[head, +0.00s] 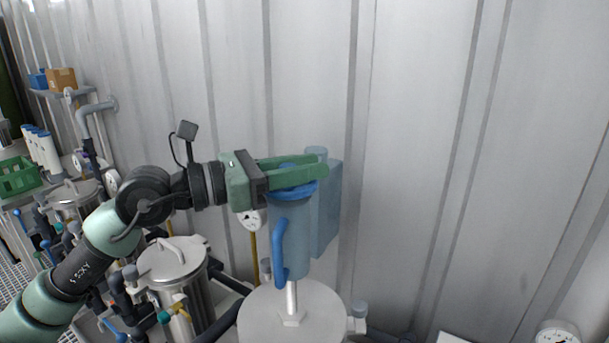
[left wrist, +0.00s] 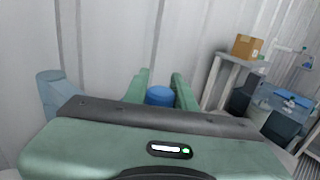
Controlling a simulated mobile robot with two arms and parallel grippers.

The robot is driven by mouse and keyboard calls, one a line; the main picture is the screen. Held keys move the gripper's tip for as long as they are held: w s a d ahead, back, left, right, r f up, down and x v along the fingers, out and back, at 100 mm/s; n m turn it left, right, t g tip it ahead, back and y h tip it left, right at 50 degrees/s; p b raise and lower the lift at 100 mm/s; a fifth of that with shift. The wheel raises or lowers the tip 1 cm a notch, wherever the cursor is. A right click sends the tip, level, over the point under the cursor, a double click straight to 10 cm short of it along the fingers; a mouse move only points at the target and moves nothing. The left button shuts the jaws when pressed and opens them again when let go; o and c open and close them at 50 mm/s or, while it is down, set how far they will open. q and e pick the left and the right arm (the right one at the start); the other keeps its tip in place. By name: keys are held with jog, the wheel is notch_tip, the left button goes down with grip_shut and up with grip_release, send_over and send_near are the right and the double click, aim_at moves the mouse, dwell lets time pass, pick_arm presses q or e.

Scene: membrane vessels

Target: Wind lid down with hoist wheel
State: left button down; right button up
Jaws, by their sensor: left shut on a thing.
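The hoist is a blue-grey upright cylinder with a blue wheel (head: 291,190) on its top and a blue curved handle (head: 279,254) on its side. A metal rod comes down from it to a nut on a wide grey round lid (head: 258,318), at the bottom edge of the head view. Whether the lid touches its vessel is out of frame. My left gripper (head: 322,166) reaches in level from the left and is shut on the wheel's top part. In the left wrist view a blue round hub (left wrist: 159,96) shows between the fingers. My right gripper is not in view.
A blue-grey box (head: 326,210) stands just behind the hoist, near the corrugated wall (head: 420,120). A smaller lidded steel vessel (head: 172,260) with pipes and valves stands at left. A gauge (head: 556,336) is at bottom right. Space right of the hoist is open.

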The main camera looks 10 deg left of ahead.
pick_arm(q)
jog(key=c, duration=1.1)
grip_release()
jog(key=shift+c, duration=0.2)
jog(key=b+v, duration=0.1)
jog(key=v, duration=0.2)
jog(key=b+v, duration=0.2)
jog(key=v, duration=0.1)
jog(key=shift+s+a+f, duration=0.1)
jog(key=shift+a+f, duration=0.1)
jog(key=shift+a, duration=0.15)
jog(key=shift+s+a+r, duration=0.2)
jog(key=shift+s+a, duration=0.15)
jog(key=shift+a, duration=0.05)
jog(key=shift+a, duration=0.1)
